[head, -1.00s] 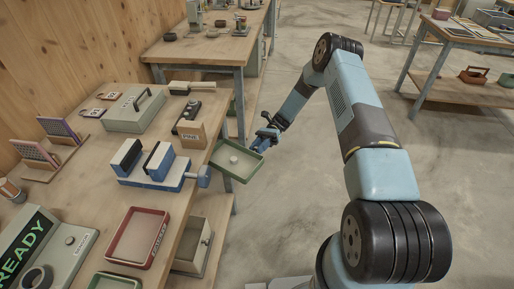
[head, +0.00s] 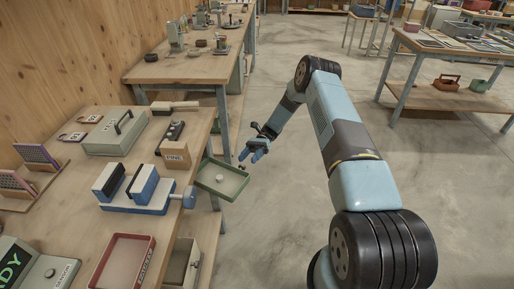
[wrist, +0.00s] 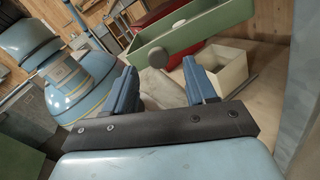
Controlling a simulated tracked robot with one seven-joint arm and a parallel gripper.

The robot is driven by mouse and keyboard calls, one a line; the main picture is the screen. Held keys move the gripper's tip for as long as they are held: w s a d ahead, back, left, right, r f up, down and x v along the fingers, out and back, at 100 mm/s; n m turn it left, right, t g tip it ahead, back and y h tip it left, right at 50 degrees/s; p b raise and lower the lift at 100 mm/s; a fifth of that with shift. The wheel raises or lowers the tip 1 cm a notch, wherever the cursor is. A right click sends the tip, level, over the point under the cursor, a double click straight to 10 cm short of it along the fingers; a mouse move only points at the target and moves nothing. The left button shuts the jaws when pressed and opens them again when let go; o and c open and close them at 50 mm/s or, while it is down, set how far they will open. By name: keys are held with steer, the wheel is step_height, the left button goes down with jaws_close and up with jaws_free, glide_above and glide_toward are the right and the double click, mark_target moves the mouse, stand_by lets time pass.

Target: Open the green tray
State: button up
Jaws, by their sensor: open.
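The green tray (head: 207,189) juts out past the bench edge over the floor in the head view, with its inside showing. A small round object (head: 221,178) lies in it. Its dark round knob (head: 242,167) is on the side facing my gripper (head: 252,153). In the wrist view, the green tray (wrist: 205,30) spans the top, with the knob (wrist: 158,55) at its front. My gripper (wrist: 159,82) is open and empty, its fingers pointing toward the knob. The knob shows between the fingertips in the picture, with a gap to it.
The wooden bench (head: 90,215) holds a blue vise (head: 143,190), a red tray (head: 123,262), a grey-green box (head: 116,132) and a wooden block marked PINE (head: 178,155). A pale box (head: 183,263) sits below the bench edge. Open floor (head: 285,215) lies to the right.

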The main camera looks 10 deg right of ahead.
steer(key=v, duration=0.9)
